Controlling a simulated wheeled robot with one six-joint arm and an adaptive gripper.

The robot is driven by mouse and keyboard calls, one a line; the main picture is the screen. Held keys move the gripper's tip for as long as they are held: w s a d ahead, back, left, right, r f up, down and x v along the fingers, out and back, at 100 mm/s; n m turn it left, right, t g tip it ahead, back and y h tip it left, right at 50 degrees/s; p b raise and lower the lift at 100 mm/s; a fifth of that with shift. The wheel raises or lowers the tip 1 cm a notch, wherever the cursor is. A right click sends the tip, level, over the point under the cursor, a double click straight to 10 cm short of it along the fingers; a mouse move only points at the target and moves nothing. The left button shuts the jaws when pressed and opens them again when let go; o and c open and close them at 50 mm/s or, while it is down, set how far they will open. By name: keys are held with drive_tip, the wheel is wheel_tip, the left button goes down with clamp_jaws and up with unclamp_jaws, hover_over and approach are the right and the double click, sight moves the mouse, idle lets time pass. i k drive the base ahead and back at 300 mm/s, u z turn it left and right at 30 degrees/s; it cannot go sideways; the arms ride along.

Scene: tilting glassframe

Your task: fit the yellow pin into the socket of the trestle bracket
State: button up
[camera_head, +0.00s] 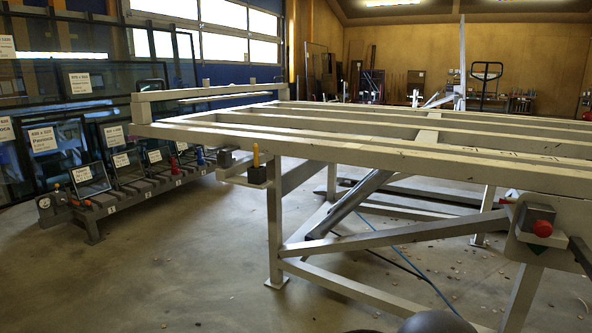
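The yellow pin (256,155) stands upright at a dark block (257,174) on a pale bracket (234,177), at the near left corner of the tilting frame. Its lower end is hidden by the block, so I cannot tell how deep it sits or whether this block is the socket. A second dark block (225,159) sits on the same bracket, just left of the pin. My gripper is not in view. A dark rounded shape at the bottom edge may be part of my own arm; no fingers show.
The large pale frame table (345,138) spans the middle and right. A red knob (542,228) sits on its right side plate. A low rack (127,187) at left holds glass samples, a red pin (173,165) and a blue pin (200,157). The floor at front left is open.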

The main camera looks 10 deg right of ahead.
sight(229, 171)
drive_tip(key=z, duration=0.35)
drive_tip(key=k, duration=0.8)
drive_tip(key=u, duration=0.7)
drive_tip(key=i, duration=1.9)
drive_tip(key=z, duration=0.85)
